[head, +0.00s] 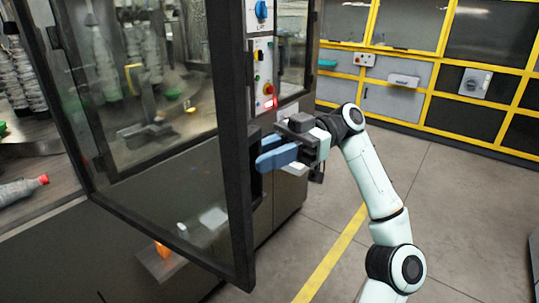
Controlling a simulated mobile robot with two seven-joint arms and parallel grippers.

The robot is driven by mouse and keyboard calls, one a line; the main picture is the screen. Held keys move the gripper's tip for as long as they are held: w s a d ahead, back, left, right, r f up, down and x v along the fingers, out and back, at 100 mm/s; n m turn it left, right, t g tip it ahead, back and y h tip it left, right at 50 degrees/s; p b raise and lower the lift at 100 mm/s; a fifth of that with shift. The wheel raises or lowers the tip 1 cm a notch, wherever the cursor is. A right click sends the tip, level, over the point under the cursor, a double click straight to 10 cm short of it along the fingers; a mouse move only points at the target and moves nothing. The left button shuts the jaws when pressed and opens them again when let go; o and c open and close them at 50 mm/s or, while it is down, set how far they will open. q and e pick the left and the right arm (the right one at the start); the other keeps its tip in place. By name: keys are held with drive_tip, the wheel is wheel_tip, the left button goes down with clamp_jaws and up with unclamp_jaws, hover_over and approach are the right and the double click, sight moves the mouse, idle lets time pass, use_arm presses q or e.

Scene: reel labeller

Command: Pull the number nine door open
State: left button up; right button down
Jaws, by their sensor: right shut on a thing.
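A glass door (233,150) with a thick black frame stands in front of the machine at left and centre. It stands out from the machine body, so it looks partly open. I cannot read a number on it. My right gripper (268,156), with blue fingers, is at the door's right edge, shut on its dark handle. The fingers and frame mostly hide the handle. My left gripper is not in view.
A control panel (262,68) with knobs and buttons is on the machine behind the door. Bottles (22,190) lie and stand inside at left. Grey floor (445,215) with a yellow line (331,256) is clear at right. Yellow-framed cabinets (440,75) line the back.

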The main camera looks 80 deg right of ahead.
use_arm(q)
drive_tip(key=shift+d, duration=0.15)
use_arm(e)
drive_tip(key=shift+w+d, duration=0.2)
drive_tip(key=shift+d, duration=0.1)
drive_tip(key=c, duration=1.3)
unclamp_jaws()
drive_tip(key=o, duration=0.3)
drive_tip(key=shift+w, duration=0.25)
drive_tip(key=shift+o, duration=0.2)
drive_tip(key=shift+w, duration=0.15)
drive_tip(key=shift+s, duration=0.25)
use_arm(q)
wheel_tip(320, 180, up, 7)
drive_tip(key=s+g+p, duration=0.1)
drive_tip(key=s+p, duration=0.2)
drive_tip(key=p, duration=0.5)
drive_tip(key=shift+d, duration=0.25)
use_arm(e)
drive_tip(key=v, duration=1.3)
drive_tip(key=shift+s, duration=0.2)
